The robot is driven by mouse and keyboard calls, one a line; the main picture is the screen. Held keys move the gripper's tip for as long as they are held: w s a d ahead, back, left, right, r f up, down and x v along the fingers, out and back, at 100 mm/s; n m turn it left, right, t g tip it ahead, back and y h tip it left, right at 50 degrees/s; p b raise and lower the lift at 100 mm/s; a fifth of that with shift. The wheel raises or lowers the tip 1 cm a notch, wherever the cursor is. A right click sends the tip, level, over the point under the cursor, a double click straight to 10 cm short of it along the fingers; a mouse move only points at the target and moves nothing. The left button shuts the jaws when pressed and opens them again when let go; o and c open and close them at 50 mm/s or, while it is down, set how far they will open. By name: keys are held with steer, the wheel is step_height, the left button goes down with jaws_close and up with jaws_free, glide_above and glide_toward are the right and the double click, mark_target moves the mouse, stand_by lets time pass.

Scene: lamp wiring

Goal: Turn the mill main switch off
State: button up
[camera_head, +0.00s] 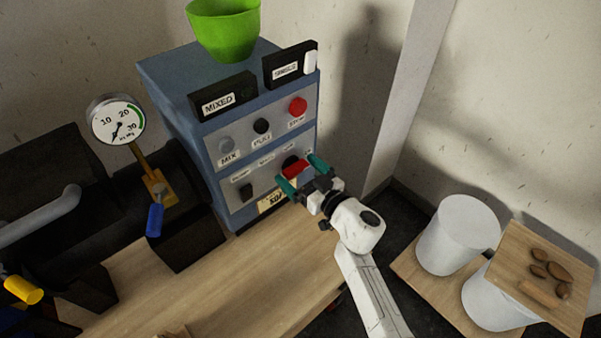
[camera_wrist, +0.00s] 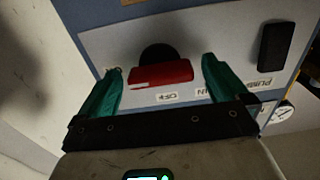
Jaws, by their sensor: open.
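The main switch (camera_head: 295,169) is a red bar handle on a black round base, low on the right of the blue cabinet's front panel. In the wrist view, the red handle (camera_wrist: 161,75) lies nearly level across the picture. My gripper (camera_head: 302,174) is open, with its two teal fingers on either side of the handle. In the wrist view, gaps show between the handle and both fingers. An upside-down "OFF" label (camera_wrist: 166,97) is just below the handle there. Another label at the left finger is partly hidden.
The blue cabinet (camera_head: 180,90) also carries a black rocker (camera_head: 248,192), a red button (camera_head: 298,105) and a green bowl (camera_head: 226,30) on top. A pressure gauge (camera_head: 116,121) and blue-handled lever (camera_head: 155,219) stand left. White buckets (camera_head: 458,235) are at right.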

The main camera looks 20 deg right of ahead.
steer(key=shift+c, duration=0.4)
steer(key=c, duration=1)
steer(key=shift+n, duration=0.4)
steer(key=n+p, duration=0.1)
steer(key=n, duration=0.2)
steer(key=shift+n, duration=0.3)
steer(key=n, duration=0.4)
steer(key=shift+f+n, duration=0.1)
steer(key=shift+n, duration=0.2)
steer(key=n+b, duration=0.1)
steer(key=n, duration=0.3)
steer(key=n+b, duration=0.1)
steer(key=n, duration=0.3)
steer(key=shift+n, duration=0.6)
